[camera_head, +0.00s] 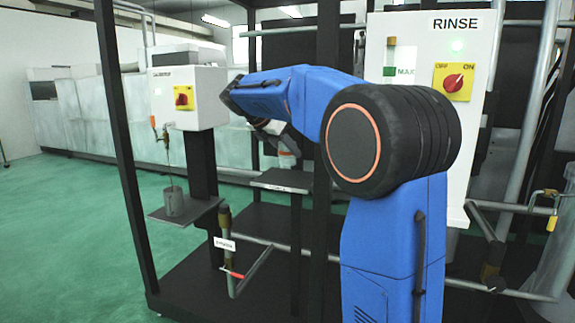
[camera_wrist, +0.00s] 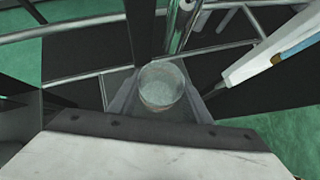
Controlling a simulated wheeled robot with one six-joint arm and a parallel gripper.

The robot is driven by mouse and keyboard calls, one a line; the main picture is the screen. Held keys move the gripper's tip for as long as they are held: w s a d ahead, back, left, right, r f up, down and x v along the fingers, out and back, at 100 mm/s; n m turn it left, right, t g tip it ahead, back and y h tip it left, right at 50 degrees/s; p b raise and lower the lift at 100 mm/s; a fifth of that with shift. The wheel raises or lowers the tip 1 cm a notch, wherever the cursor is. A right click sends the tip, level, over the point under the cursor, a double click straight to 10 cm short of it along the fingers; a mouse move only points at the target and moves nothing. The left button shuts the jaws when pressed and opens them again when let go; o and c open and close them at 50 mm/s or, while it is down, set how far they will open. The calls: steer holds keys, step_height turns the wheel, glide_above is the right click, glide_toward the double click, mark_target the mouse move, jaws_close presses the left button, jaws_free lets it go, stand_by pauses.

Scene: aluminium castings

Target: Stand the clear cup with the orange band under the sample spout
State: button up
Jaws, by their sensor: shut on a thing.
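In the wrist view a clear round cup (camera_wrist: 163,84) sits between the two fingers of my gripper (camera_wrist: 160,98), seen from above. The fingers are shut on it. A faint brownish-orange tint shows low on its near side. In the head view the cup (camera_head: 287,158) is small, pale and orange-tinged, partly hidden behind my blue arm.
The small dark shelf (camera_head: 282,181) is at the middle of the black frame. A grey cup (camera_head: 173,201) stands on a left plate (camera_head: 205,210) under a hanging probe. A white RINSE box (camera_head: 455,110) is at right. Black posts and metal pipes surround the area.

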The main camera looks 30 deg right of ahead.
mark_target(286, 161)
steer(key=shift+a+f, duration=0.1)
steer(key=shift+f, duration=2.2)
steer(key=shift+f, duration=0.15)
steer(key=o, duration=1.1)
steer(key=shift+a+r, duration=0.1)
steer(key=shift+r, duration=0.15)
steer(key=v, duration=1.1)
steer(key=shift+a+r, duration=0.25)
steer(key=shift+a, duration=0.05)
steer(key=shift+s, duration=0.15)
